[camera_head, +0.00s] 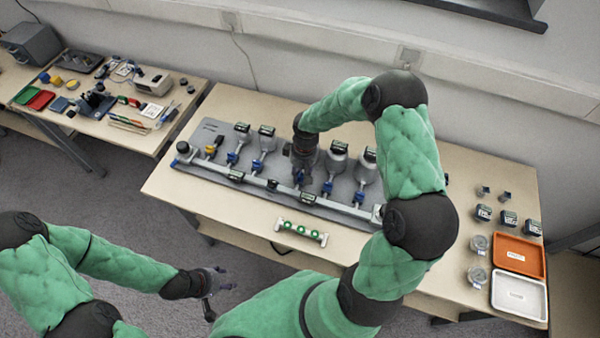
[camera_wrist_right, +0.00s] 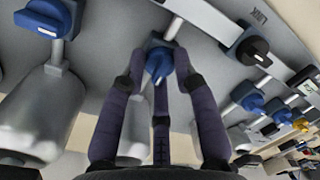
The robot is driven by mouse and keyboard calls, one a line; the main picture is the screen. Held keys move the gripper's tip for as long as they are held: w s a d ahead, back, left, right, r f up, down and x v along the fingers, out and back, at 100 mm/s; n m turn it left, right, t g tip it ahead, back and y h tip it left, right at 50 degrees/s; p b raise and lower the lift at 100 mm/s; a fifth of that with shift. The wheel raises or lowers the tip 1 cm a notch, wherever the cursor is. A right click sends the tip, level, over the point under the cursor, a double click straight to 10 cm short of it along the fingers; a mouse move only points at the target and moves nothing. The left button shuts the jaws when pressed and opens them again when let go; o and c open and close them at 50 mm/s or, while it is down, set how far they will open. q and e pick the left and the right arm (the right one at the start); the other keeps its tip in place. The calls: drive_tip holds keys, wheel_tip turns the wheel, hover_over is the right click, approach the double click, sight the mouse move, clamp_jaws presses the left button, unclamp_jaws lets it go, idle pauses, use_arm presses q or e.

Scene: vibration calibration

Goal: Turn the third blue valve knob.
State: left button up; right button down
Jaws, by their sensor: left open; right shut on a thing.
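A row of blue valve knobs runs along a grey pipe assembly on the middle table. The blue valve knob (camera_wrist_right: 159,62) third from the left is between the fingers of my right gripper (camera_wrist_right: 160,75), which is shut on it. In the head view my right gripper (camera_head: 301,168) reaches down over this knob from above and partly hides it. Neighbouring blue knobs show at left (camera_wrist_right: 45,18) and right (camera_wrist_right: 252,102) in the right wrist view. My left gripper (camera_head: 217,284) is open and empty, in front of the table and clear of it.
The long pipe (camera_head: 250,182) with black fittings runs in front of the knobs, and flasks stand behind them. A bar with green round parts (camera_head: 302,232) lies near the front edge. Orange (camera_head: 517,255) and white (camera_head: 519,297) trays sit at right. A cluttered table stands at left.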

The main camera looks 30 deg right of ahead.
drive_tip(key=shift+s+m, duration=0.25)
drive_tip(key=shift+m, duration=0.25)
drive_tip(key=c, duration=1)
unclamp_jaws()
drive_tip(key=shift+s+d, duration=0.1)
drive_tip(key=shift+o, duration=0.2)
drive_tip(key=shift+w+r, duration=0.2)
drive_tip(key=shift+r, duration=0.35)
wheel_tip(320, 180, up, 11)
drive_tip(key=d, duration=0.1)
